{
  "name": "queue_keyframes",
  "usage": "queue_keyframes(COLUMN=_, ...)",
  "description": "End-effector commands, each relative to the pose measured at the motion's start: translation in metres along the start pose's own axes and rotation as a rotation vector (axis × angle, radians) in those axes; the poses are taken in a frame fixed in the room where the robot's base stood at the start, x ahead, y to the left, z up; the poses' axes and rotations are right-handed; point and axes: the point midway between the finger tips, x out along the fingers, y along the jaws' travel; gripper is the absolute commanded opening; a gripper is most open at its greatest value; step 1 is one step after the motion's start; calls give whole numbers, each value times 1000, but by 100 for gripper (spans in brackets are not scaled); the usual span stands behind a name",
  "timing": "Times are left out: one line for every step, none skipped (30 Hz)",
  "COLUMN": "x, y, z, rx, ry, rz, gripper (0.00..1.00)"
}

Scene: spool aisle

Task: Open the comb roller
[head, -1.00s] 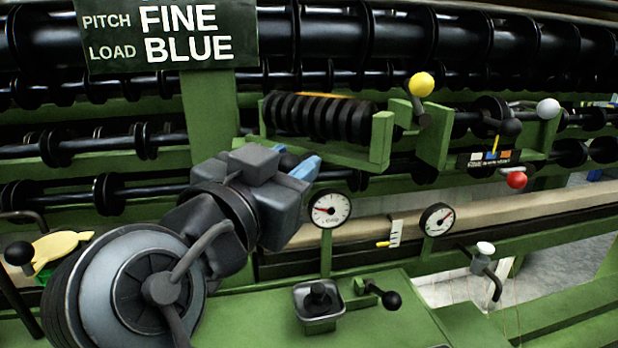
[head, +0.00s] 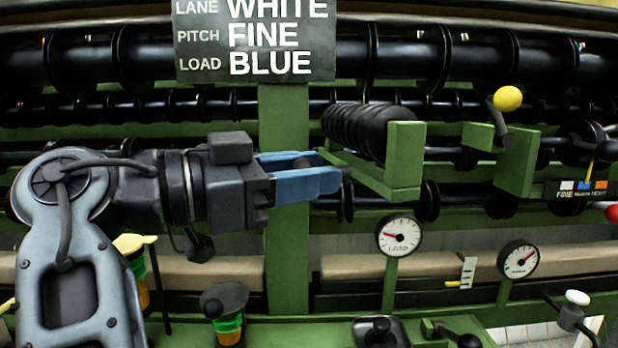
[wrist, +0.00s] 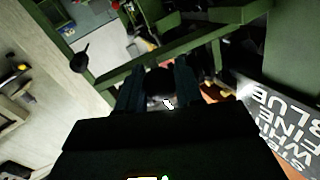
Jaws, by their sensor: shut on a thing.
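The comb roller (head: 365,130) is a black ribbed cylinder on a green bracket (head: 405,160), right of the sign post in the head view. My gripper (head: 326,172) reaches in from the left, with its blue fingers just below and left of the roller. The fingers are shut on a dark round knob (head: 302,163), which shows between them. The knob also appears between the fingers in the wrist view (wrist: 160,82). The knob's link to the roller is hidden by the fingers and bracket.
A yellow-knobbed lever (head: 508,98) stands right of the roller. Two dials (head: 398,236) (head: 519,260) sit below. The sign (head: 255,40) hangs above my gripper. A green post (head: 285,115) stands behind it. Long black rollers run across the back.

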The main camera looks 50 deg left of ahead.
Motion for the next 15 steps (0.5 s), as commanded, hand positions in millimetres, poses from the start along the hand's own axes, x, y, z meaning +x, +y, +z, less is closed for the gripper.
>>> queue_keyframes(x=0, y=-1, z=1, rx=-3, ry=-2, rz=0, gripper=0)
queue_keyframes(x=0, y=-1, z=1, rx=-3, ry=-2, rz=1, gripper=0)
queue_keyframes(x=0, y=-1, z=1, rx=-3, ry=-2, rz=1, gripper=0)
queue_keyframes(x=0, y=-1, z=1, rx=-3, ry=-2, rz=1, gripper=0)
queue_keyframes(x=1, y=-1, z=1, rx=-3, ry=-2, rz=1, gripper=0)
queue_keyframes(x=1, y=-1, z=1, rx=-3, ry=-2, rz=1, gripper=0)
queue_keyframes(x=1, y=-1, z=1, rx=-3, ry=-2, rz=1, gripper=0)
queue_keyframes(x=1, y=-1, z=1, rx=-3, ry=-2, rz=0, gripper=0)
queue_keyframes(x=1, y=-1, z=1, rx=-3, ry=-2, rz=0, gripper=0)
queue_keyframes(x=1, y=-1, z=1, rx=-3, ry=-2, rz=0, gripper=0)
queue_keyframes(x=1, y=-1, z=1, rx=-3, ry=-2, rz=0, gripper=36)
queue_keyframes(x=1, y=0, z=1, rx=-3, ry=-2, rz=0, gripper=40)
queue_keyframes(x=1, y=0, z=1, rx=-3, ry=-2, rz=1, gripper=43)
queue_keyframes(x=1, y=0, z=1, rx=-3, ry=-2, rz=1, gripper=46)
queue_keyframes(x=1, y=0, z=1, rx=-2, ry=-2, rz=1, gripper=50)
